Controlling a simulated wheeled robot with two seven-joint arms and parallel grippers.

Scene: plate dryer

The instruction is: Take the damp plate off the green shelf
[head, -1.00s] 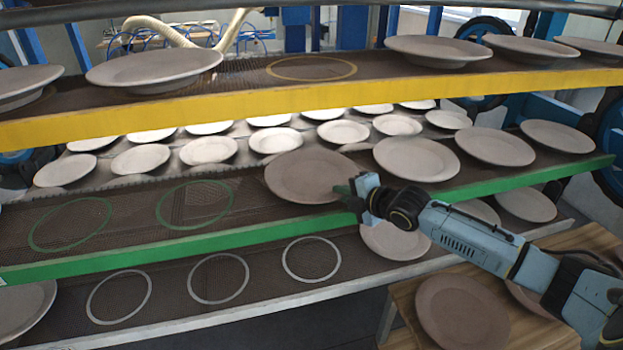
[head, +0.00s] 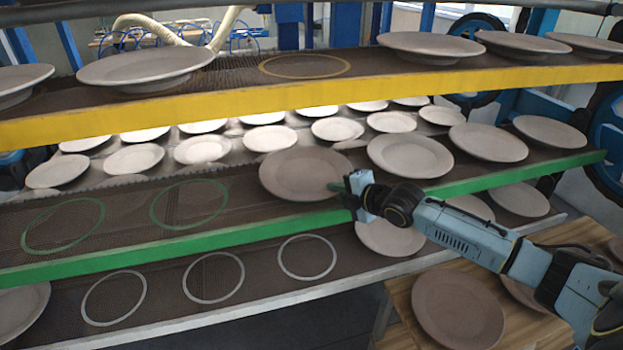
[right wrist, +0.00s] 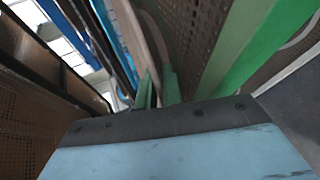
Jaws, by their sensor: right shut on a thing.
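The damp plate (head: 305,172) is darker and browner than the paler plates beside it. It is at the green shelf (head: 240,234), right of two empty green rings; I cannot tell whether it still touches the shelf. My right gripper (head: 343,187) is shut on the plate's near right rim. In the right wrist view the green fingers (right wrist: 158,90) close on the plate's thin edge (right wrist: 150,50), with the green shelf edge (right wrist: 255,45) to the right. My left gripper is not in view.
Pale plates (head: 410,156) stand right of the damp plate on the green shelf. The yellow shelf (head: 300,92) is above, and a lower shelf with white rings (head: 307,257) is below. A wooden table (head: 405,300) at the lower right holds brown plates (head: 458,307).

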